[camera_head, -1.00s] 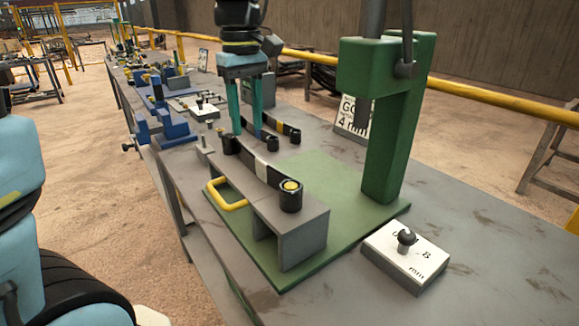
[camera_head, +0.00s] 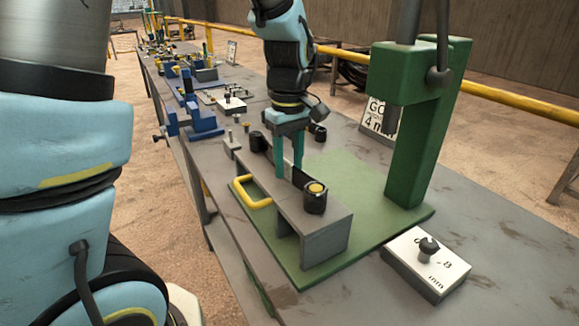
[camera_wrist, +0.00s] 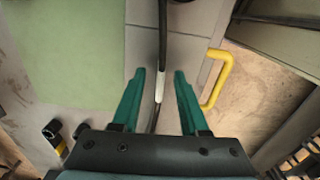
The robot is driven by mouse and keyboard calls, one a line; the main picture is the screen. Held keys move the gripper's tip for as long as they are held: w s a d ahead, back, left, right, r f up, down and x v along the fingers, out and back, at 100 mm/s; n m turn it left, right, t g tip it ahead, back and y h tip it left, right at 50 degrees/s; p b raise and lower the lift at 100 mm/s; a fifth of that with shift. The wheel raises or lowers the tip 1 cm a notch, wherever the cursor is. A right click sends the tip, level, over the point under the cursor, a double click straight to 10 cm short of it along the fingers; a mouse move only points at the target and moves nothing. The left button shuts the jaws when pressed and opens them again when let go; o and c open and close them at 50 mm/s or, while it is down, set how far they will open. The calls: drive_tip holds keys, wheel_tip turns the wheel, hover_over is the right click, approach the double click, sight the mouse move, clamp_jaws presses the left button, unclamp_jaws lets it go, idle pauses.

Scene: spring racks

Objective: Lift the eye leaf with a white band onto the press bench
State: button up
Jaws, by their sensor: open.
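The eye leaf with a white band (camera_wrist: 160,85) is a narrow dark strip. In the head view its near eye (camera_head: 315,200), black with a yellow centre, rests at the near end of the grey press bench (camera_head: 325,224); its far eye (camera_head: 257,142) is at the other end. My gripper (camera_head: 289,174) is open over the leaf's middle. In the wrist view my gripper (camera_wrist: 159,73) has one green finger on each side of the white band, with gaps showing. In the head view the fingers hide the band.
A green press (camera_head: 420,125) stands right of the bench on a green base plate (camera_head: 352,185). A yellow handle (camera_head: 250,193) sticks out on the left. Another dark eye (camera_head: 318,132) lies behind my gripper. A knobbed box (camera_head: 425,265) stands at the near right, and blue fixtures (camera_head: 195,115) stand farther back.

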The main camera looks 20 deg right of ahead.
drive_tip(key=shift+f, duration=0.25)
clamp_jaws()
drive_tip(key=shift+r, duration=0.1)
idle(1.2)
